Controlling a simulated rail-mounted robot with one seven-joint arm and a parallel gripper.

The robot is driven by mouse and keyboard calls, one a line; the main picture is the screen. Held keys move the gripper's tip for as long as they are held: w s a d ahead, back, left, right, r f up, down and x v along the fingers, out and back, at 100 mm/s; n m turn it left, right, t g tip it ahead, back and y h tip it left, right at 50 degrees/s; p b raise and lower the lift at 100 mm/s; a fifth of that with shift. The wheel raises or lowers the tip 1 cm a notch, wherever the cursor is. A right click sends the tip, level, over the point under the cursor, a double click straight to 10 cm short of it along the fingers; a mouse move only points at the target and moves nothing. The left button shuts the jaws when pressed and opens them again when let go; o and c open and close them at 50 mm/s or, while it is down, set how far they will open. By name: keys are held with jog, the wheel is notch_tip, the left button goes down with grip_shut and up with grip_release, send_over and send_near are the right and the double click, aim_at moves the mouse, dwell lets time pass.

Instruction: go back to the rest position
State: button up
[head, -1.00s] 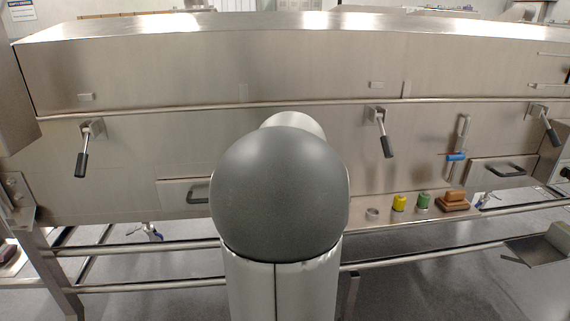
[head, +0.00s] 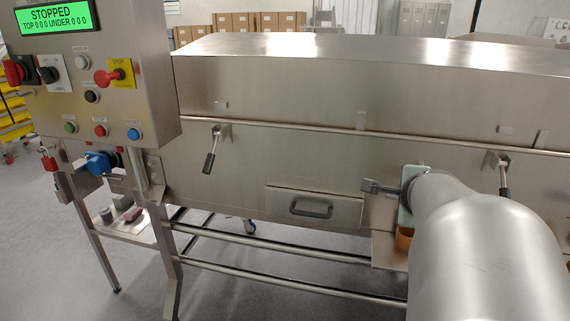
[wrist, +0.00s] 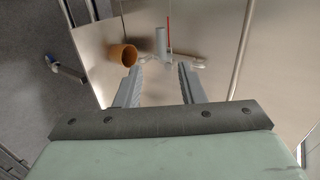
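My gripper (head: 370,187) shows at the right of the head view, in front of the machine's steel side, with its fingers pointing left. In the wrist view my gripper (wrist: 160,67) has its two fingers apart with nothing between them. The rest position itself is not marked by anything visible. My arm hides part of the machine's right side in the head view.
An orange-brown cup (wrist: 124,55) lies close beyond the left finger; part of it shows under my gripper (head: 404,238). A grey cylinder (wrist: 160,40) and thin red rod (wrist: 169,35) are ahead. A control panel (head: 90,75) reading STOPPED juts out left; a drawer (head: 314,207) is shut.

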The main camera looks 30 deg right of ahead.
jog(key=shift+s+a+r, duration=0.1)
jog(key=shift+s, duration=0.05)
jog(key=shift+a, duration=0.1)
jog(key=w+a+f+n+y, duration=0.2)
jog(key=w+a+f+n, duration=0.15)
jog(key=a, duration=0.35)
jog(key=w+a+f+n+g+y, duration=0.1)
jog(key=w+a+f+n+y, duration=0.15)
jog(key=a+n, duration=0.3)
jog(key=w+a+f+n+y, duration=0.2)
jog(key=a+f+n, duration=0.1)
jog(key=a, duration=0.4)
jog(key=s+a+f+n+g+y, duration=0.1)
jog(key=s+a+f+n+g, duration=0.2)
jog(key=a+n, duration=0.4)
jog(key=s+a+f+n+g+y, duration=0.1)
jog(key=s+a+f+n+g, duration=0.2)
jog(key=s+a+n, duration=0.3)
jog(key=a+f+n, duration=0.1)
jog(key=a, duration=0.3)
jog(key=shift+s+f, duration=0.25)
